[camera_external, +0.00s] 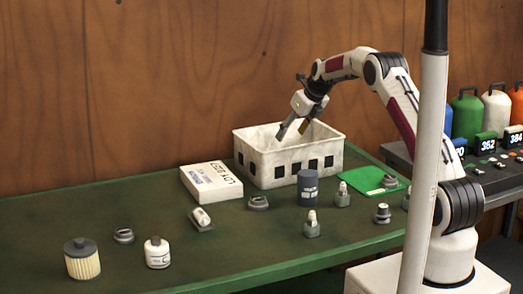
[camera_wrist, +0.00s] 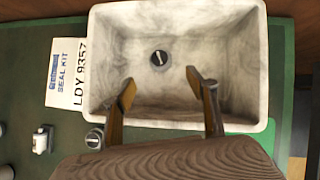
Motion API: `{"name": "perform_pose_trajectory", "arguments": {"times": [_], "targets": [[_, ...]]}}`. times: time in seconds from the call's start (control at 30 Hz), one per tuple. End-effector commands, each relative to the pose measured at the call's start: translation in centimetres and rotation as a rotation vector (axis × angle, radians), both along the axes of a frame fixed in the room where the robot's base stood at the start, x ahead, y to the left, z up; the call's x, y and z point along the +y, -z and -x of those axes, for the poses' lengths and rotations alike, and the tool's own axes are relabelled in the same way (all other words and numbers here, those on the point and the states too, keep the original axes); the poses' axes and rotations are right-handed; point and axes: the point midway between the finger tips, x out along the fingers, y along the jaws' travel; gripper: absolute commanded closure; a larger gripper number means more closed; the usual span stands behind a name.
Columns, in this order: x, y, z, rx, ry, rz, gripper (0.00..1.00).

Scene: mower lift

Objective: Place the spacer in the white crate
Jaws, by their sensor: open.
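The white crate (camera_external: 262,172) stands at the back of the green table, and it fills the upper middle of the wrist view (camera_wrist: 255,60). My gripper (camera_external: 292,131) is open and points down at the crate's opening. Its two fingers (camera_wrist: 161,90) are spread apart over the crate with nothing between them. A small dark round part with a pale slot (camera_wrist: 159,58) lies on the crate floor beyond the fingertips, apart from them; it looks like the spacer, but I cannot be sure. The crate's front wall hides it in the external view.
A white seal kit box (camera_external: 211,181) lies left of the crate. Grey ring-like parts (camera_external: 258,202), a dark cylinder (camera_external: 307,188), a green tray (camera_external: 362,180), a filter (camera_external: 82,260) and a white canister (camera_external: 157,253) stand around the table. The left rear is clear.

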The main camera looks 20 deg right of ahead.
Motion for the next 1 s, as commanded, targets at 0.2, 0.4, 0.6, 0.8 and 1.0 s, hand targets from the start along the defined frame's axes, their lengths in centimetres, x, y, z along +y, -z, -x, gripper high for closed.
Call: {"name": "perform_pose_trajectory", "arguments": {"times": [0.2, 0.4, 0.6, 0.8, 1.0], "targets": [[0.0, 0.0, 0.0, 0.0, 0.0, 0.0, 0.43], [0.0, 0.0, 0.0, 0.0, 0.0, 0.0, 0.43], [0.0, -0.2, 0.1, -0.002, -0.007, 0.004, 0.43], [0.2, -2.0, 1.1, -0.012, -0.072, 0.047, 0.43], [0.5, -5.6, 3.6, -0.031, -0.221, 0.145, 0.43]]}}
